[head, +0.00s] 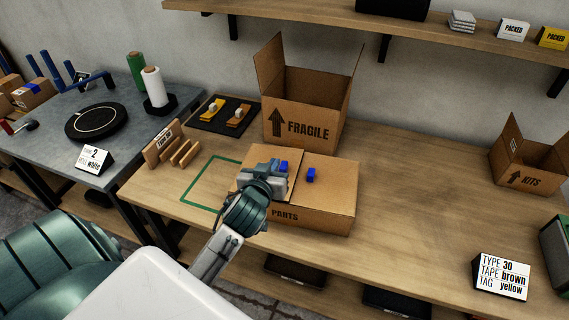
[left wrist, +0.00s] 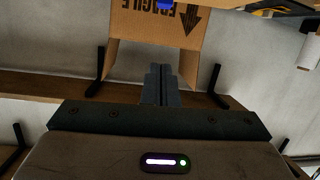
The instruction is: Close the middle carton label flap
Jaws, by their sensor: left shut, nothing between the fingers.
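The brown carton marked PARTS (head: 325,215) sits on the wooden table in front of the FRAGILE carton. Its top looks covered by flaps, and a blue tab (head: 311,175) stands on the right part. Another blue piece (head: 284,166) shows beside my gripper. My left gripper (head: 262,172) is shut and empty, over the left part of the PARTS carton's top and hiding some of it. I cannot tell whether it touches the flap. In the left wrist view its closed fingers (left wrist: 159,84) point toward the FRAGILE carton (left wrist: 155,30). My right gripper is not in view.
The FRAGILE carton (head: 328,118) stands open behind, with raised flaps. An open KITS carton (head: 533,172) is at the far right. A sign (head: 502,278) stands at the front right. A black tray (head: 222,115) and wooden holder (head: 165,147) are at left. The table right of PARTS is clear.

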